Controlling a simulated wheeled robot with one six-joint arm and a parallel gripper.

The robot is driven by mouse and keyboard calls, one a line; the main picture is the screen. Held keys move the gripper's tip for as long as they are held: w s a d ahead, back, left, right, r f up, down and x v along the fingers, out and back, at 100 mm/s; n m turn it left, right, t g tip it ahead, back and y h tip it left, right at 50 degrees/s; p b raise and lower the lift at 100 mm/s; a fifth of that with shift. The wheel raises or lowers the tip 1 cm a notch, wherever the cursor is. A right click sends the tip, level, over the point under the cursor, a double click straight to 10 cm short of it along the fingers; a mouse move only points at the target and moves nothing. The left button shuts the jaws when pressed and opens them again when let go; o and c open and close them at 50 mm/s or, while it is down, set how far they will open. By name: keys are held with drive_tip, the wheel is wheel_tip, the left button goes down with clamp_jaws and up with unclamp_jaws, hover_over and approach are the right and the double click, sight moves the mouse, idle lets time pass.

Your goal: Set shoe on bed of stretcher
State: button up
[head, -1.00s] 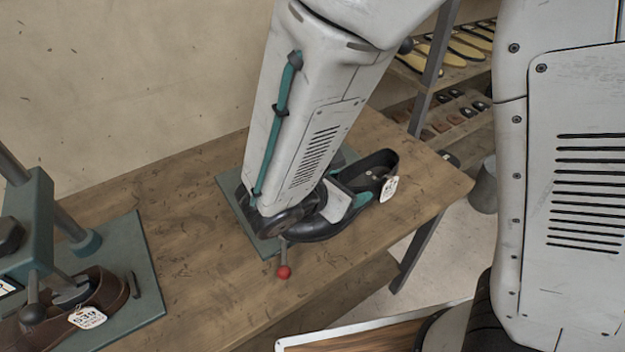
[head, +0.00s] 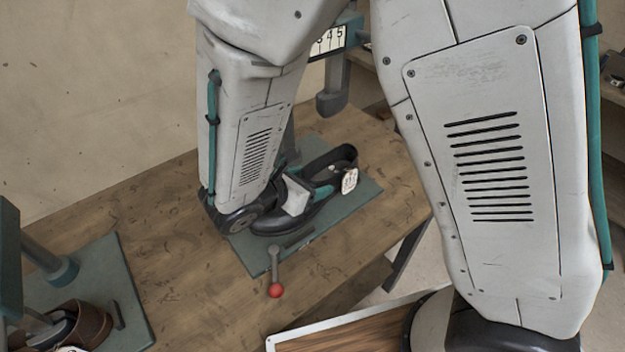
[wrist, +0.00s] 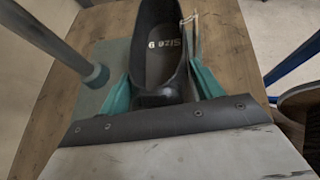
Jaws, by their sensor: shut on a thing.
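The black shoe (head: 338,160), with a white tag (head: 349,181), is at the right-hand stretcher on the wooden table. My gripper (head: 314,194) is shut on it. In the wrist view, the shoe (wrist: 160,50) is between the teal fingers (wrist: 160,90), its open top and size-marked insole facing the camera. The shoe is over the teal bed (head: 358,204) of the stretcher; I cannot tell whether it touches the bed. My arm hides part of the stretcher. Its numbered scale (head: 328,42) shows behind my arm, and its red-knobbed lever (head: 275,290) is in front.
A second teal machine (head: 105,275) stands at the left with a brown shoe (head: 88,322) on it. Bare wooden tabletop (head: 185,225) lies between the machines. A wood-topped surface with a pale rim (head: 345,330) is below the table's front edge.

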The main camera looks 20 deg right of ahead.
drive_tip(key=shift+w+a+f, duration=0.15)
drive_tip(key=shift+w+a, duration=0.05)
drive_tip(key=shift+w, duration=0.2)
drive_tip(key=shift+w+a+f, duration=0.15)
drive_tip(key=shift+w, duration=0.25)
drive_tip(key=shift+w+d+f, duration=0.1)
drive_tip(key=shift+d+f, duration=0.1)
drive_tip(key=shift+f, duration=0.25)
drive_tip(key=shift+d+f, duration=0.1)
drive_tip(key=shift+f, duration=0.2)
drive_tip(key=shift+a+f, duration=0.35)
drive_tip(key=shift+f, duration=0.45)
drive_tip(key=o, duration=1.3)
drive_tip(key=shift+o, duration=0.2)
